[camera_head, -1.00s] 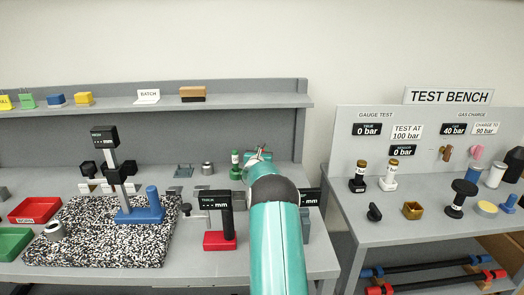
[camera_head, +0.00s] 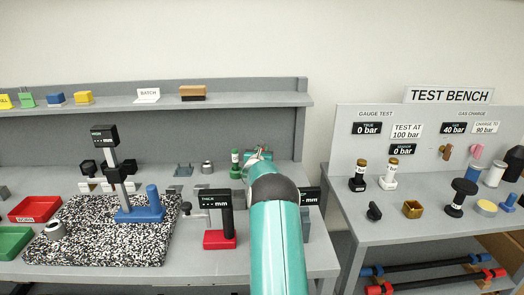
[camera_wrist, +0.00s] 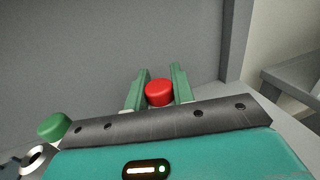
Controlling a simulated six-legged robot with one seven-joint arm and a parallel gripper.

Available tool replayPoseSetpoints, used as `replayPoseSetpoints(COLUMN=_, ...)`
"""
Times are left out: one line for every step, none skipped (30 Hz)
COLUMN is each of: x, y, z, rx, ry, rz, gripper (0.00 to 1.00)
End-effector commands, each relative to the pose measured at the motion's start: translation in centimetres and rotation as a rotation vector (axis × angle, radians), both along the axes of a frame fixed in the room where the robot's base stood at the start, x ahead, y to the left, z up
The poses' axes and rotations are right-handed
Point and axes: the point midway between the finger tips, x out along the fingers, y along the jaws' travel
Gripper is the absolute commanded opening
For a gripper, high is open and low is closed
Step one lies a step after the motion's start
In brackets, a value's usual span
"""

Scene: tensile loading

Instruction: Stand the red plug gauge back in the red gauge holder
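The red plug gauge (camera_wrist: 159,92) shows in the wrist view as a short red cylinder end. It sits between the two green fingers of my gripper (camera_wrist: 159,88) and fills the gap, with a finger against each side. Its lower part is hidden by the gripper body. In the head view my gripper (camera_head: 258,153) is at the back right of the left bench, and the red plug gauge cannot be made out. The red gauge holder cannot be made out in either view; my arm covers part of the bench there.
A green plug gauge (camera_head: 235,157) stands just left of my gripper; its green end (camera_wrist: 54,127) shows in the wrist view. A thickness gauge with a red base (camera_head: 219,240) stands nearer the front. The shelf (camera_head: 230,101) runs behind. The test bench (camera_head: 385,240) is at right.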

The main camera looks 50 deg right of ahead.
Motion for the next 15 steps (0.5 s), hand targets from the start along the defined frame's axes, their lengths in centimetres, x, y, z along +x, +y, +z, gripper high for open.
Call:
replayPoseSetpoints(x=0.00, y=-0.01, z=0.09, rx=-0.002, ry=-0.001, rz=0.000, gripper=0.26)
replayPoseSetpoints(x=0.00, y=-0.01, z=0.09, rx=-0.002, ry=-0.001, rz=0.000, gripper=0.32)
replayPoseSetpoints(x=0.00, y=-0.01, z=0.09, rx=-0.001, ry=0.000, rz=0.000, gripper=0.40)
replayPoseSetpoints(x=0.00, y=-0.01, z=0.09, rx=-0.001, ry=0.000, rz=0.000, gripper=0.46)
replayPoseSetpoints(x=0.00, y=-0.01, z=0.08, rx=-0.001, ry=0.000, rz=0.000, gripper=0.50)
replayPoseSetpoints(x=0.00, y=-0.01, z=0.06, rx=-0.001, ry=0.000, rz=0.000, gripper=0.50)
replayPoseSetpoints(x=0.00, y=-0.01, z=0.06, rx=-0.001, ry=0.000, rz=0.000, gripper=0.50)
replayPoseSetpoints(x=0.00, y=-0.01, z=0.05, rx=-0.001, ry=0.000, rz=0.000, gripper=0.50)
replayPoseSetpoints(x=0.00, y=0.00, z=0.04, rx=-0.001, ry=0.000, rz=0.000, gripper=0.50)
replayPoseSetpoints(x=0.00, y=0.00, z=0.04, rx=-0.001, ry=0.000, rz=0.000, gripper=0.50)
replayPoseSetpoints(x=0.00, y=0.00, z=0.03, rx=-0.001, ry=0.000, rz=0.000, gripper=0.50)
replayPoseSetpoints(x=0.00, y=0.01, z=-0.06, rx=0.001, ry=0.000, rz=0.000, gripper=0.50)
replayPoseSetpoints(x=-0.01, y=0.03, z=-0.06, rx=0.001, ry=0.000, rz=0.000, gripper=0.50)
replayPoseSetpoints(x=-0.04, y=0.07, z=-0.05, rx=0.001, ry=0.000, rz=0.000, gripper=0.50)
replayPoseSetpoints(x=-0.10, y=0.17, z=-0.04, rx=0.001, ry=0.000, rz=0.000, gripper=0.50)
